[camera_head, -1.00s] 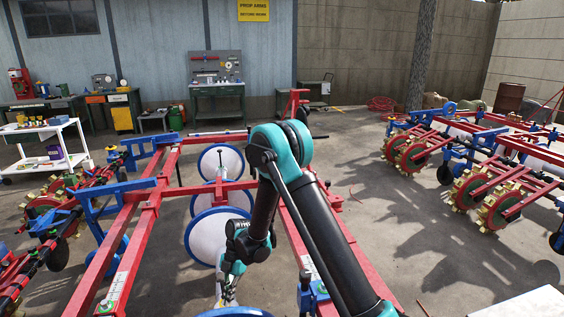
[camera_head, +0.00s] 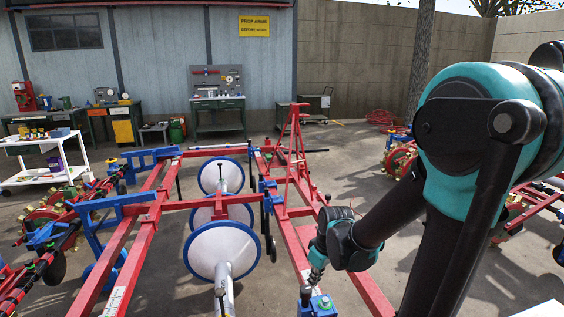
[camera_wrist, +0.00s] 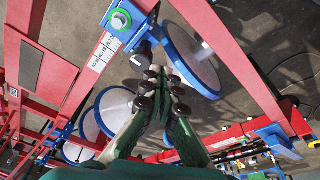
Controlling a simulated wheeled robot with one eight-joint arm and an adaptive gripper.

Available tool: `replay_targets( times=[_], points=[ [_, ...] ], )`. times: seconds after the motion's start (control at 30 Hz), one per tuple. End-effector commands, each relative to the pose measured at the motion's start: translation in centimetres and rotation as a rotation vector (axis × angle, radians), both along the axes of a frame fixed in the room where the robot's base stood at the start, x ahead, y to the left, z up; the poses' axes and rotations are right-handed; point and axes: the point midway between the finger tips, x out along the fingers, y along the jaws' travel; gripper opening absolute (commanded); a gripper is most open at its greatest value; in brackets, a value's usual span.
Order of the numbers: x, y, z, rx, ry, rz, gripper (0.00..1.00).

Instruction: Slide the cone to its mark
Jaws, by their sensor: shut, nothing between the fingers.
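White cones with blue rims stand in a row inside the red frame. The nearest cone (camera_head: 222,251) sits on a grey shaft (camera_head: 223,290) in the head view; two more show behind it. In the wrist view one cone (camera_wrist: 193,62) is just right of my fingertips and others are at left. Which cone the task names is unclear. A white ruled scale (camera_wrist: 106,51) lies on a red beam beside a blue clamp (camera_wrist: 128,22) with a green-ringed bolt. My gripper (camera_wrist: 160,82) is shut and empty, close to the clamp; in the head view it (camera_head: 310,280) points down over the right beam.
Red beams (camera_head: 137,240) enclose the cones on both sides. A blue bracket with a green ring (camera_head: 324,302) is directly below my gripper. A red upright stand (camera_head: 295,150) rises behind.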

Motion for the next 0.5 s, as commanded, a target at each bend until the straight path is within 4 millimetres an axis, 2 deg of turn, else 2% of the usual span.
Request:
replay_targets(
  times=[0.03,0.2,0.33,0.5],
  points=[
    [-1.1,-1.4,0.2,0.002,-0.012,-0.09,0.0],
    [-3.9,-5.4,0.6,0.019,-0.062,-0.393,0.0],
    [-5.7,-7.5,0.4,0.038,-0.098,-0.577,0.0],
    [-7.0,-9.0,0.2,0.057,-0.125,-0.715,0.0]
  ],
)
